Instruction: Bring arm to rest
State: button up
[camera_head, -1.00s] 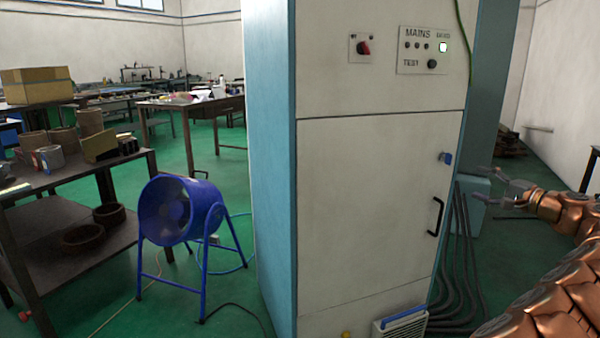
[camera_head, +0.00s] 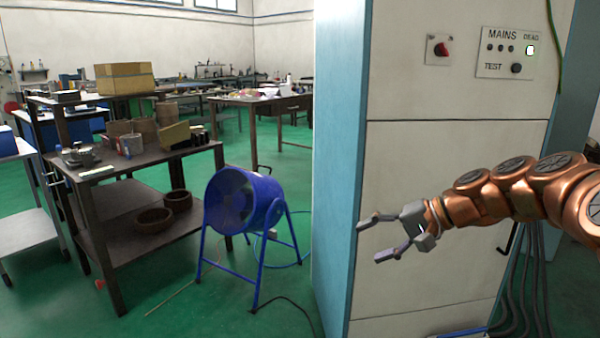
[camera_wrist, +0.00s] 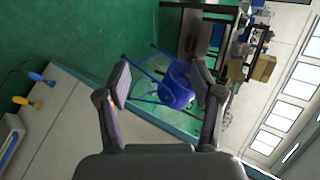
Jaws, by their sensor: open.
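My gripper (camera_head: 372,240) is open and empty at the end of my copper-coloured arm. In the head view it reaches in from the right and points left, in front of the cabinet's pale front (camera_head: 440,150). In the wrist view my gripper's two fingers (camera_wrist: 165,85) are spread apart with nothing between them held. The blue fan (camera_wrist: 176,84) shows beyond the fingers there, well away from them.
The blue fan (camera_head: 240,203) stands on the green floor left of the cabinet. A dark workbench (camera_head: 140,158) with several boxes and parts stands farther left. The cabinet panel (camera_head: 503,54) carries a lit green indicator marked DEAD.

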jog(key=s+a+f+n+g+h, duration=0.25)
jog(key=s+f, duration=0.25)
jog(key=s, duration=0.4)
jog(key=s+a+f+n+g+h, duration=0.1)
jog(key=s+a+f+g+h, duration=0.15)
jog(key=s+f, duration=0.45)
jog(key=s+d+f+n+g+h, duration=0.1)
jog(key=s+d+f+h, duration=0.25)
jog(key=s, duration=0.55)
jog(key=s+d+f+g+h, duration=0.15)
jog(key=s+d, duration=0.25)
jog(key=s, duration=0.5)
notch_tip(320, 180, up, 24)
jog(key=s+t+p, duration=0.1)
jog(key=s+p, duration=0.1)
jog(key=p, duration=2.1)
jog(key=shift+t, duration=0.35)
jog(key=shift+c, duration=0.4)
